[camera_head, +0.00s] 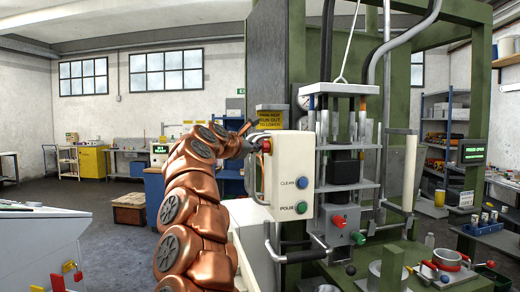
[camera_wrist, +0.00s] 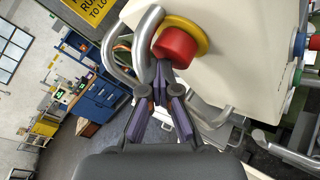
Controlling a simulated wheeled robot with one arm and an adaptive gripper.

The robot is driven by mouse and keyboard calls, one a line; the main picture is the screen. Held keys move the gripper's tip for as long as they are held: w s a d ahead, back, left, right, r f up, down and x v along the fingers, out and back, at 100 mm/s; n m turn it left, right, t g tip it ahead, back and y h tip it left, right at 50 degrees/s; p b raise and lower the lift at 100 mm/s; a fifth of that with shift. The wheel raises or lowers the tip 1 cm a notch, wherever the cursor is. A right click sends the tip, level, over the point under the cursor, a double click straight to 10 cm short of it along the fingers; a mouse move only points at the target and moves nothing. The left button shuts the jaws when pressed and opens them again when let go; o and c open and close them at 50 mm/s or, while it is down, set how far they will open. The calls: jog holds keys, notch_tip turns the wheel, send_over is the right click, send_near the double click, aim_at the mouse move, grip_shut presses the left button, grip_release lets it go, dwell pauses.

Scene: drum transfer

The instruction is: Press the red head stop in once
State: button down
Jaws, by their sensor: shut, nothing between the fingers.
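The red head stop (camera_wrist: 176,46) is a round red mushroom button on a yellow collar, on the side of a pale control box. In the head view the red head stop (camera_head: 266,146) shows small at the box's upper left edge. My gripper (camera_wrist: 163,78) is shut and empty. Its fingertips are at the lower edge of the red head in the wrist view; I cannot tell whether they touch it. In the head view my gripper (camera_head: 250,138) is small and partly hidden behind my copper arm.
A bent metal guard bar (camera_wrist: 143,38) runs close beside the stop and my fingers. The control box (camera_head: 291,165) carries a blue button (camera_head: 302,182) and a green button (camera_head: 302,207) on its front. A green machine frame (camera_head: 277,65) stands behind it.

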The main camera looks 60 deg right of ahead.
jog(key=shift+s+d, duration=0.15)
jog(key=shift+s, duration=0.05)
dwell(0.5)
jog(key=shift+s+d, duration=0.25)
jog(key=shift+s, duration=0.1)
jog(key=shift+w+a, duration=0.3)
dwell(0.3)
jog(key=w+a, duration=0.4)
jog(key=shift+w+a, duration=0.2)
jog(key=shift+w, duration=0.05)
dwell(0.4)
dwell(0.8)
